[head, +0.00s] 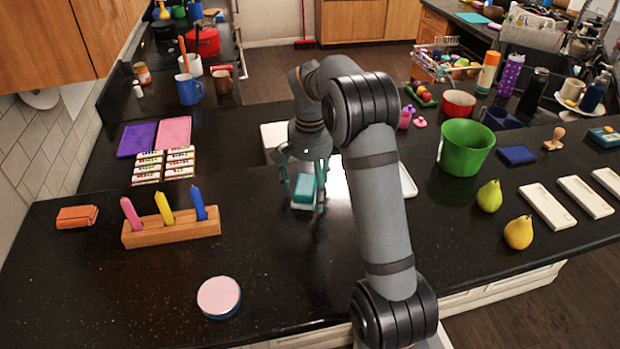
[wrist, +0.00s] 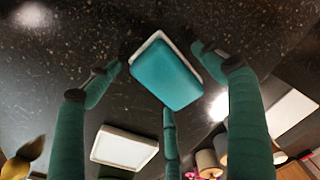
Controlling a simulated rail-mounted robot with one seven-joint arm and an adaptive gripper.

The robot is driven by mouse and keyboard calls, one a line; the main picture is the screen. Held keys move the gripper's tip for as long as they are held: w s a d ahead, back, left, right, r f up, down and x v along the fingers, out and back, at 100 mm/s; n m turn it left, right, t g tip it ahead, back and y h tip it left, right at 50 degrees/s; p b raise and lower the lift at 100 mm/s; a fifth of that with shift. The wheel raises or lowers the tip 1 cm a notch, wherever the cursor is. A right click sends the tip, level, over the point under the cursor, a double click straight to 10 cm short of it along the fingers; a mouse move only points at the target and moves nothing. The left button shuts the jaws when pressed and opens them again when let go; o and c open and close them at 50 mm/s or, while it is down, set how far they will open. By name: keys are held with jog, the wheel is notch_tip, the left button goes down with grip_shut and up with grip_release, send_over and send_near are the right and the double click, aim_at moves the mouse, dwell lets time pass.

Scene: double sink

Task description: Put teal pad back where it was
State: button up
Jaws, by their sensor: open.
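The teal pad (head: 305,187) is a small block between the fingers of my gripper (head: 306,195) in the head view, over the middle of the dark counter. In the wrist view the teal pad (wrist: 165,75) shows its broad teal face with a thin white edge along one side. My gripper (wrist: 165,85) is open, with its green fingers on either side of the pad and a third finger below it in the picture. A white piece shows under the pad in the head view. I cannot tell whether the pad rests on something.
A white rectangular dish (wrist: 123,148) shows in the wrist view. A wooden crayon holder (head: 170,232) and a round pink-topped tin (head: 219,297) lie left. A green bucket (head: 466,147), two pears (head: 518,233) and white rectangular pieces (head: 548,206) stand right.

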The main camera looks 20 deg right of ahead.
aim_at(310, 185)
notch_tip(310, 185, up, 12)
jog(key=p, duration=0.2)
dwell(0.5)
notch_tip(310, 185, down, 13)
jog(key=b, duration=0.2)
jog(key=shift+r+b, duration=0.2)
jog(key=shift+b, duration=0.1)
jog(key=shift+r, duration=1.8)
